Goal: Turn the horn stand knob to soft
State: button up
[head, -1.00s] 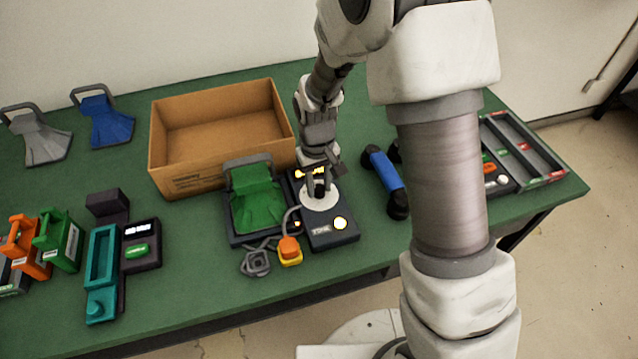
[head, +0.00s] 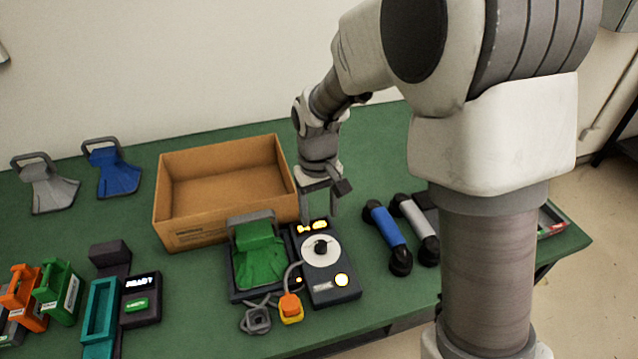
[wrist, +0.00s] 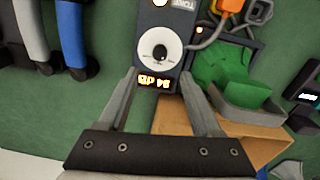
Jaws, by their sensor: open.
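The horn stand (head: 332,288) is a dark box with a white round dial, a black knob (head: 320,247) at its middle, a lit display (head: 312,226) and a glowing yellow button. A green horn (head: 259,255) sits in the cradle on its left side. My gripper (head: 319,215) is open and empty, above and behind the knob, not touching it. In the wrist view the knob (wrist: 160,52) lies beyond the fingertips, with the dial fully visible.
An open cardboard box (head: 180,228) stands behind and left of the stand. A blue handset (head: 387,227) and a grey handset (head: 418,228) lie to the right. An orange-yellow plug (head: 291,308) with a grey cable lies in front. A teal tray (head: 101,308) stands further left.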

notch_tip(320, 180, up, 7)
jog(key=shift+r+p, duration=0.15)
jog(key=shift+p, duration=0.2)
jog(key=shift+s, duration=0.1)
jog(key=s+d+r+m+t, duration=0.2)
jog(key=s+d+r, duration=0.4)
jog(key=s, duration=0.3)
jog(key=s+d+r+m+t+p, duration=0.1)
jog(key=s+d+r+m+t, duration=0.1)
jog(key=s+d+r, duration=0.4)
jog(key=s+t, duration=0.1)
jog(key=s, duration=0.2)
jog(key=shift+s+d, duration=0.15)
jog(key=shift+d, duration=0.25)
dwell(1.0)
